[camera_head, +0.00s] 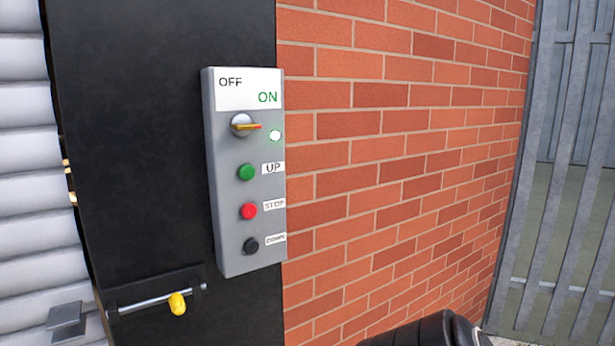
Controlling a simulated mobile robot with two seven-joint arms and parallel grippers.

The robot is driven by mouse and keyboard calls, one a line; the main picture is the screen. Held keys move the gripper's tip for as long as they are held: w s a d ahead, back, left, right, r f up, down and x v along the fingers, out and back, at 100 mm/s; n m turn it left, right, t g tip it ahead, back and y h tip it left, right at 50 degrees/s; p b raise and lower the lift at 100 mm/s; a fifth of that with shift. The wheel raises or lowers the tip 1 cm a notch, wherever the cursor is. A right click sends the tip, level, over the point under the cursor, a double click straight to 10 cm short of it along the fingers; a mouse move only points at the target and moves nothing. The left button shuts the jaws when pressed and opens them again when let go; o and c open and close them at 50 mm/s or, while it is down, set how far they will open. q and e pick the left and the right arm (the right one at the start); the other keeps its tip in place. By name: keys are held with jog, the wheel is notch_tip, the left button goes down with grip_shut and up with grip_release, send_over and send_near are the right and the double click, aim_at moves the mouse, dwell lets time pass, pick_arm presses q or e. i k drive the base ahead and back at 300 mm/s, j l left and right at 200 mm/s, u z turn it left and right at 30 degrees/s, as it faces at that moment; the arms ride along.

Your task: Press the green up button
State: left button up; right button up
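The green up button (247,172) is on a grey control box (228,225), beside a label reading UP. Above it, a rotary switch (243,125) has its orange pointer turned right, toward ON. A small light (275,135) next to the switch glows pale green-white. Below the green button are a red stop button (249,211) and a black down button (251,246). Nothing covers the buttons. Neither of my grippers is in view.
The box is mounted on a black panel (150,130) beside a brick wall (400,150). A bolt with a yellow knob (177,304) is below left. A white ribbed shutter (25,200) is at left, a grey metal fence (570,180) at right. The space before the box looks clear.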

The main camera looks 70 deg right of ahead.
aim_at(246, 172)
jog(key=z, duration=1.95)
